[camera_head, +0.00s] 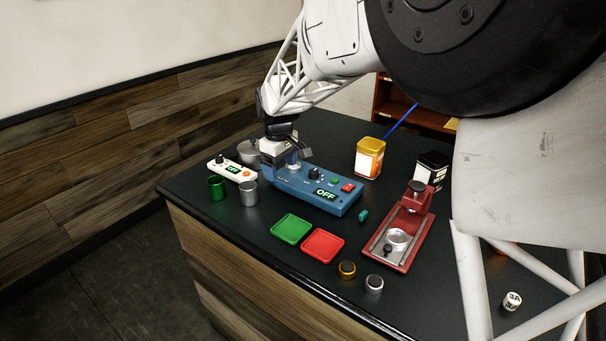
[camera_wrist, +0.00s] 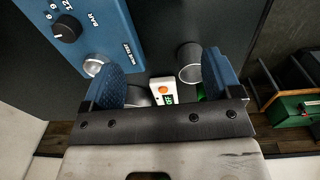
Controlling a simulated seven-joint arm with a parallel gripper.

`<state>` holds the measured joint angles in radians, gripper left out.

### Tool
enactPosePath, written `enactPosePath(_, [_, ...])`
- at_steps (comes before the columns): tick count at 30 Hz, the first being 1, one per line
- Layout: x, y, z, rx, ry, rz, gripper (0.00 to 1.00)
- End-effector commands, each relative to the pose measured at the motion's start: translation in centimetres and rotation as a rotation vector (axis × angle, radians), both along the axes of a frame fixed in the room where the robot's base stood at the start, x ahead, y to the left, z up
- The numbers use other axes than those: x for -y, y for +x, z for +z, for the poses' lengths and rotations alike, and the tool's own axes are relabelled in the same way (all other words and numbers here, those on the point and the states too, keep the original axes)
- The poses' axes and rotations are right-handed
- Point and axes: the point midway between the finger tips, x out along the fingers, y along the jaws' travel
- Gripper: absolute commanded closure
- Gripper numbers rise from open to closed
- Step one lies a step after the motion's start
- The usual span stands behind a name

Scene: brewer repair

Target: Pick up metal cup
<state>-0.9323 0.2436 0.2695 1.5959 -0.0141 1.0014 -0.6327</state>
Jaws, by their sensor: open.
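The metal cup (camera_head: 249,193) is a small grey cylinder standing upright on the dark counter, right of a green cup (camera_head: 217,188). In the wrist view the metal cup (camera_wrist: 189,66) shows its open mouth beside the right finger, which hides part of it. My gripper (camera_head: 287,151) is open and empty, above the back left end of the blue machine, behind and right of the cup. In the wrist view my gripper (camera_wrist: 165,65) has its two blue fingers wide apart, with counter between them. The cup appears beyond the fingers and untouched.
The blue machine (camera_head: 325,193) reads OFF. A white device (camera_head: 231,168) lies behind the cups, near a grey round vessel (camera_head: 250,149). Green (camera_head: 291,228) and red (camera_head: 323,243) trays and a red press (camera_head: 403,229) stand toward the front. Counter in front of the cup is clear.

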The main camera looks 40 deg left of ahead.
Motion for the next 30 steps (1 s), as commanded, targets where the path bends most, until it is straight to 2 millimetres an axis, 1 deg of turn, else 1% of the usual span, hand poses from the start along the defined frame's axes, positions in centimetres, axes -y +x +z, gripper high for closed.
enactPosePath(1, [-2.0,-0.8,-1.0,-0.003,-0.006,0.034,0.16])
enactPosePath(3, [-4.1,-1.8,-2.0,-0.006,-0.010,0.073,0.16])
enactPosePath(6, [-6.5,-3.0,-3.0,-0.008,-0.014,0.117,0.16])
enactPosePath(9, [-8.0,-3.8,-3.7,-0.009,-0.017,0.146,0.16])
enactPosePath(13, [-8.7,-4.2,-4.0,-0.010,-0.019,0.161,0.16])
enactPosePath(23, [-8.7,-4.2,-4.1,-0.011,-0.019,0.161,0.16])
enactPosePath(26, [-8.7,-4.2,-4.6,-0.011,-0.020,0.161,0.16])
enactPosePath(30, [-8.7,-4.1,-5.7,-0.011,-0.021,0.161,0.16])
